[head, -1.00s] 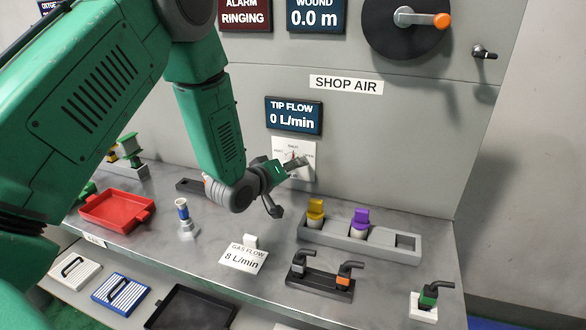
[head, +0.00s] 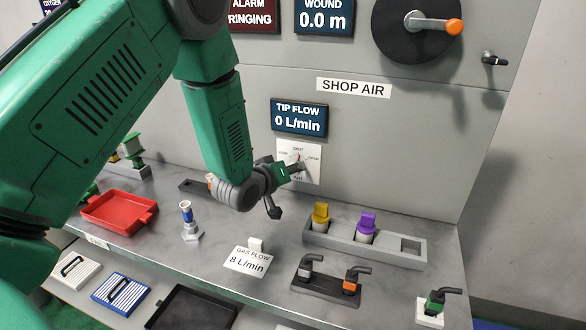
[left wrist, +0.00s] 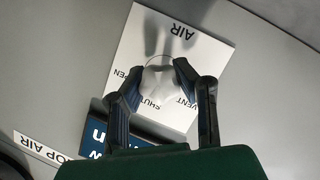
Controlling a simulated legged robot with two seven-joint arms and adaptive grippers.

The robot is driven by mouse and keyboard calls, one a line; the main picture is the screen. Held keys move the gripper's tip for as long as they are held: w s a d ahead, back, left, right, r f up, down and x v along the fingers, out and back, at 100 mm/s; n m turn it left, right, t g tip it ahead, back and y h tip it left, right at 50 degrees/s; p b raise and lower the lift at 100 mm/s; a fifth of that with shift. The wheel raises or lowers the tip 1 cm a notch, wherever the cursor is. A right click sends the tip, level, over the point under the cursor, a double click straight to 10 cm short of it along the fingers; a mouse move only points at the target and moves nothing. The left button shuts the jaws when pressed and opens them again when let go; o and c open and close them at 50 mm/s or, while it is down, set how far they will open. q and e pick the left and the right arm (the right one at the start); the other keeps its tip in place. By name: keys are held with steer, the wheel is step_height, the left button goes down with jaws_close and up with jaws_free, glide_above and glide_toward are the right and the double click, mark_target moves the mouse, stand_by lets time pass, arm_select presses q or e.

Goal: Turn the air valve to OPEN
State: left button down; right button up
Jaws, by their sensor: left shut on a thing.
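The air valve's white square plate (head: 311,150) is on the grey panel below the TIP FLOW display (head: 299,116), which reads 0 L/min. The plate also shows upside down in the left wrist view (left wrist: 202,50), with the words AIR, OPEN, SHUT and VENT. My left gripper (head: 296,168) is at the plate. In the left wrist view its fingers (left wrist: 152,88) are shut around the pale valve knob (left wrist: 158,86) at the plate's middle. The fingers and glare hide part of the knob, and its pointing direction is hard to tell. My right gripper is not in view.
Below the valve, a grey bench holds a red tray (head: 117,213), a blue-banded fitting (head: 187,219), a GAS FLOW card (head: 247,261), a grey rack (head: 330,238) with yellow and purple knobs, and a black stand (head: 325,281) with hooked nozzles. A large crank wheel (head: 392,30) is up right.

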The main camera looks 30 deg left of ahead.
arm_select(q)
steer(key=shift+s+d+f+m+g+y, duration=0.2)
steer(key=shift+s+f+m+g+y, duration=0.15)
steer(key=shift+m, duration=0.25)
steer(key=shift+f+m+g+y+p, duration=0.1)
steer(key=shift+m+g+y+p, duration=0.2)
steer(key=shift+m+y, duration=0.5)
steer(key=m+y, duration=0.2)
steer(key=m, duration=0.1)
steer(key=shift+f+m+g, duration=0.1)
steer(key=shift+m+g, duration=0.15)
steer(key=shift+m, duration=0.15)
steer(key=shift+a, duration=0.1)
steer(key=c, duration=1.2)
jaws_free()
steer(key=shift+o, duration=0.2)
steer(key=shift+w+r, duration=0.15)
steer(key=shift+r, duration=0.1)
